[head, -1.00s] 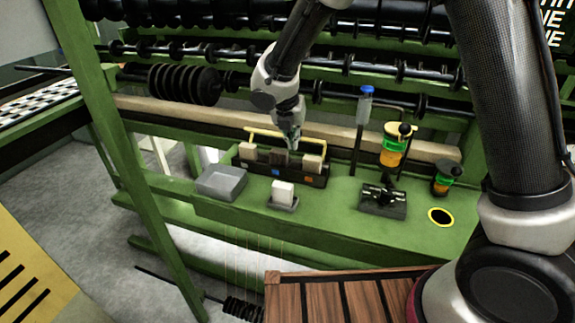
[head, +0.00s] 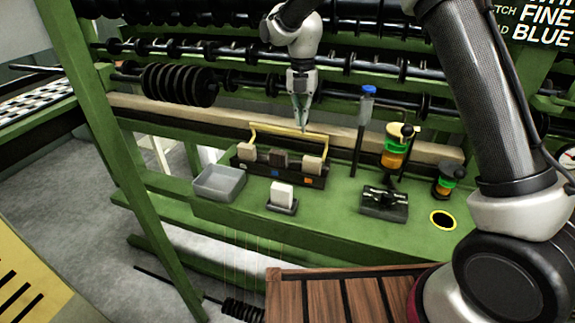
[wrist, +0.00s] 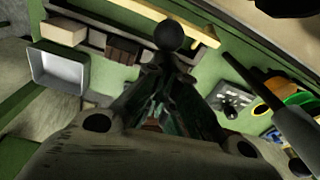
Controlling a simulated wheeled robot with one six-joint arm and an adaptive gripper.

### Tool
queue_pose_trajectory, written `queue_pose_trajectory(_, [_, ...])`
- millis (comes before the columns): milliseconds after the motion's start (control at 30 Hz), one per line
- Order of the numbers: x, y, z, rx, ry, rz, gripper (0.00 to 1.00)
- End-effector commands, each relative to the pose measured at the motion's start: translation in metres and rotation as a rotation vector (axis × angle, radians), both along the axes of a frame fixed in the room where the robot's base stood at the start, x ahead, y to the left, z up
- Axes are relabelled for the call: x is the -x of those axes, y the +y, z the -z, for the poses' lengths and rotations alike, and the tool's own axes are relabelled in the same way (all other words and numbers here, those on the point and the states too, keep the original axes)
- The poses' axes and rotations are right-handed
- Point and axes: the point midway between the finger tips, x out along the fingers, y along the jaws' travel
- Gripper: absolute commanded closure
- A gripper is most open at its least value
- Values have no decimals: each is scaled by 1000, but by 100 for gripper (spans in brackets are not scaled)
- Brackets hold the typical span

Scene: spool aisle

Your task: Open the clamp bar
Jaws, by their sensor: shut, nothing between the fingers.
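The yellow clamp bar (head: 285,130) stands raised on its side legs behind and above a dark holder (head: 290,178) on the green bench. In the wrist view the bar (wrist: 150,10) runs diagonally across the top. My gripper (head: 303,127) is shut and empty, pointing down at the bar's right half; I cannot tell whether it touches. In the wrist view the closed fingertips (wrist: 168,65) lie just below a dark round shape (wrist: 168,36) that hides part of the bar and holder.
A grey tray (head: 219,183) and a white block on a small stand (head: 282,194) are at the holder's left and front. A blue-topped post (head: 362,130), green-and-orange spools (head: 396,155) and a dark fixture (head: 384,203) stand to the right. Black spool rods cross behind.

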Motion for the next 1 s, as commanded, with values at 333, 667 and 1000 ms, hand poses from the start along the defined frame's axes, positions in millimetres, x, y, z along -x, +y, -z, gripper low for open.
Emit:
queue_pose_trajectory(333, [-4,-1,0,0,-1,0,100])
queue_pose_trajectory(667, [-4,-1,0,0,-1,1,100])
queue_pose_trajectory(1000, [8,3,1,0,-1,0,100])
